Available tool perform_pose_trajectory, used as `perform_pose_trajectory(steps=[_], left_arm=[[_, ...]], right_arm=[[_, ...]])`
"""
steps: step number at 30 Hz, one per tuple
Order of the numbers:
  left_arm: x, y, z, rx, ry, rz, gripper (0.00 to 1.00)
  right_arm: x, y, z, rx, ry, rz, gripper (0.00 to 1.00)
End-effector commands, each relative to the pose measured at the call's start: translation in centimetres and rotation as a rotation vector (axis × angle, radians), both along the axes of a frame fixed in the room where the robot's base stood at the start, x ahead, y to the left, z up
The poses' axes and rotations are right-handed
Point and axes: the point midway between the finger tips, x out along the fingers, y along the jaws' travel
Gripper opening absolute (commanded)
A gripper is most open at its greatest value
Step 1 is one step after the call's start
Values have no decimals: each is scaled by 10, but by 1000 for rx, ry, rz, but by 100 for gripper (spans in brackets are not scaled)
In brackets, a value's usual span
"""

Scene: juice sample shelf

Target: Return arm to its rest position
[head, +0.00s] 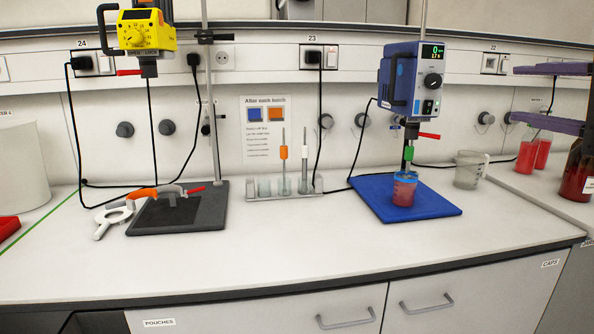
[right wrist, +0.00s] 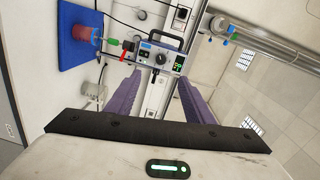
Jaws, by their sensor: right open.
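My right gripper (head: 514,94) shows at the right edge of the head view, with two purple fingers apart and nothing between them. It is above the bench, right of the blue stirrer. In the right wrist view the fingers of my right gripper (right wrist: 160,76) are also spread and empty. My left gripper is not in either view.
A blue stirrer (head: 412,80) hangs over a red-filled beaker (head: 404,190) on a blue base (head: 437,207). A clear jug (head: 468,170), red-filled containers (head: 526,155) and a brown bottle (head: 578,165) stand near my right gripper. The bench front (head: 270,260) is clear.

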Motion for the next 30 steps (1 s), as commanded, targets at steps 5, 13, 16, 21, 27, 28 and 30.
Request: perform_pose_trajectory(steps=[5,13,16,21,27,28,30], left_arm=[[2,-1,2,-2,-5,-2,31],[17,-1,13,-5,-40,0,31],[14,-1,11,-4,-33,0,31],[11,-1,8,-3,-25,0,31],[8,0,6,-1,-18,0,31],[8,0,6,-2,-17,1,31],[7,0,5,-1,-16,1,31]], right_arm=[[14,39,-38,156,76,120,48],[24,110,-101,521,233,322,48],[22,149,-136,785,345,420,48],[9,212,-208,1577,631,527,48],[-3,217,-315,2672,838,293,48],[-7,214,-337,2839,839,217,48],[-19,207,-389,-2903,-732,-14,48]])
